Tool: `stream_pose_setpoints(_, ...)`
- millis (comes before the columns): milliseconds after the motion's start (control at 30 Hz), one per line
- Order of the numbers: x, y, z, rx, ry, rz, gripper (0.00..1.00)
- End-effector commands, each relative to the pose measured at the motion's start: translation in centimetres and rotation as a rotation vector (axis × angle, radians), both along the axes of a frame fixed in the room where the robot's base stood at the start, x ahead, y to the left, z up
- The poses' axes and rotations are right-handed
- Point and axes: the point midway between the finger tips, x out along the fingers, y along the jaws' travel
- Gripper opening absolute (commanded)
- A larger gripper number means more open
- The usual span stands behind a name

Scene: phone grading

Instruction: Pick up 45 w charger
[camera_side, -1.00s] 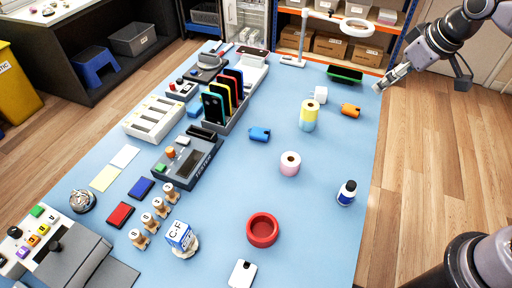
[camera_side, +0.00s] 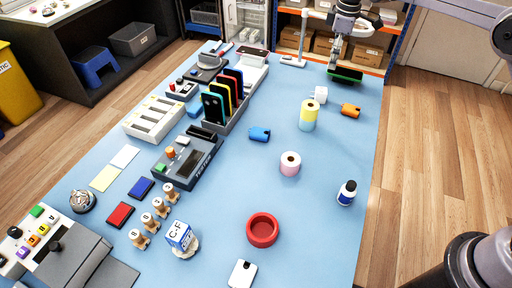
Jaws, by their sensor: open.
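No 45 W marking is readable, so I cannot tell which thing is the 45 W charger. Small charger-like blocks on the blue table (camera_side: 215,225) are a white cube (camera_side: 320,94), an orange block (camera_side: 350,110), a blue block (camera_side: 259,134) and a white block with a dark mark (camera_side: 242,274) at the front. My gripper (camera_side: 335,66) is open, pointing down at the far end of the table. It is above or just behind a dark green-topped tray (camera_side: 346,75), beyond the white cube; the exact height is unclear.
A yellow and light-blue roll stack (camera_side: 309,114) stands near the white cube. A pink roll (camera_side: 290,163), a bottle (camera_side: 347,192) and a red bowl (camera_side: 262,230) stand nearer. A rack of phones (camera_side: 226,100) and a tester (camera_side: 188,158) are left. The middle right is mostly clear.

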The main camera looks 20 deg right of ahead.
Motion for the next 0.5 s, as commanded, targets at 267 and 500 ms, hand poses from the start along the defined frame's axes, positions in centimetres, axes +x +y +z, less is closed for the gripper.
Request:
stream_pose_setpoints(267,2.5,-0.5,-4.7,-0.003,0.075,0.120,0.64)
stream_pose_setpoints(500,2.8,-0.6,-6.7,-0.002,0.089,0.143,0.64)
